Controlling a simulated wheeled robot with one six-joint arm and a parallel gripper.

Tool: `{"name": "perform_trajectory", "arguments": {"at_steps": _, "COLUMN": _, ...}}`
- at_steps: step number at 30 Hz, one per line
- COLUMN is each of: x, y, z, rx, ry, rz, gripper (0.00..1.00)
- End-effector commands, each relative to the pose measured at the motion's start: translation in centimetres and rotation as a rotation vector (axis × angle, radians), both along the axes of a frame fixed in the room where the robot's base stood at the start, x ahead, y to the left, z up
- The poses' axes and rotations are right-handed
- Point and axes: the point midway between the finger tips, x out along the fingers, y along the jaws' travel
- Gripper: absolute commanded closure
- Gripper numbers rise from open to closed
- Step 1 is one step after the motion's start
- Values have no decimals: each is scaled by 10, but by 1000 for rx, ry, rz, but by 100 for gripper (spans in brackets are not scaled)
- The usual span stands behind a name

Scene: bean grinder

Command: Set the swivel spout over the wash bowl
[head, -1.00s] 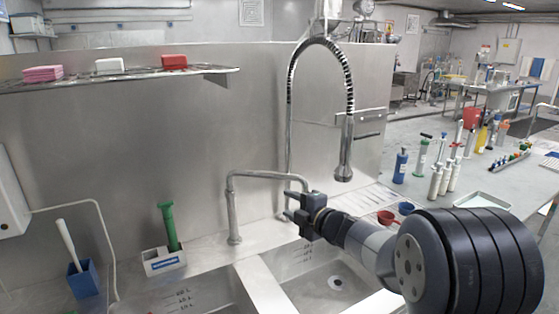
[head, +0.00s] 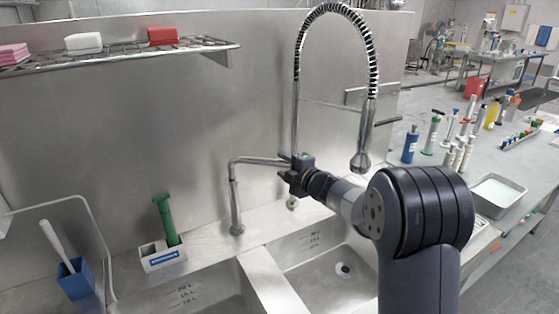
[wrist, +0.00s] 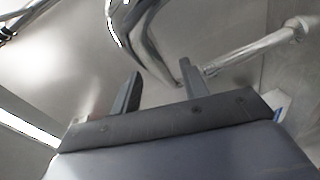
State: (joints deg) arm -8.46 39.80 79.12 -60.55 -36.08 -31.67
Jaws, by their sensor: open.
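The chrome swivel spout (head: 258,161) rises from a post (head: 236,205) on the ledge behind the sink and reaches right; its tip is hidden at my gripper. My gripper (head: 287,170) is open at the spout's right end. The wrist view shows the two fingers (wrist: 160,90) apart, with shiny curved pipe (wrist: 143,38) just beyond them; I cannot tell if they touch it. Two steel bowls lie below, a left one (head: 200,297) and a right one (head: 325,265), both with volume marks. I cannot tell which is the wash bowl.
A tall spring hose tap (head: 372,60) hangs its spray head (head: 361,158) close to my wrist. A green-handled brush (head: 167,220) and a blue holder (head: 76,280) stand left. Bottles (head: 410,145) and a tray (head: 498,195) sit on the right bench.

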Motion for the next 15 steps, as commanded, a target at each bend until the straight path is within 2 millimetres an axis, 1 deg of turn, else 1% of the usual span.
{"name": "perform_trajectory", "arguments": {"at_steps": 3, "x": 12, "y": 9, "z": -1, "rx": 0, "ry": 2, "rz": 0, "gripper": 58}}
{"name": "perform_trajectory", "arguments": {"at_steps": 6, "x": 17, "y": 15, "z": -3, "rx": -1, "ry": 1, "rz": 0, "gripper": 58}}
{"name": "perform_trajectory", "arguments": {"at_steps": 15, "x": 21, "y": 18, "z": -4, "rx": 0, "ry": 0, "rz": 0, "gripper": 58}}
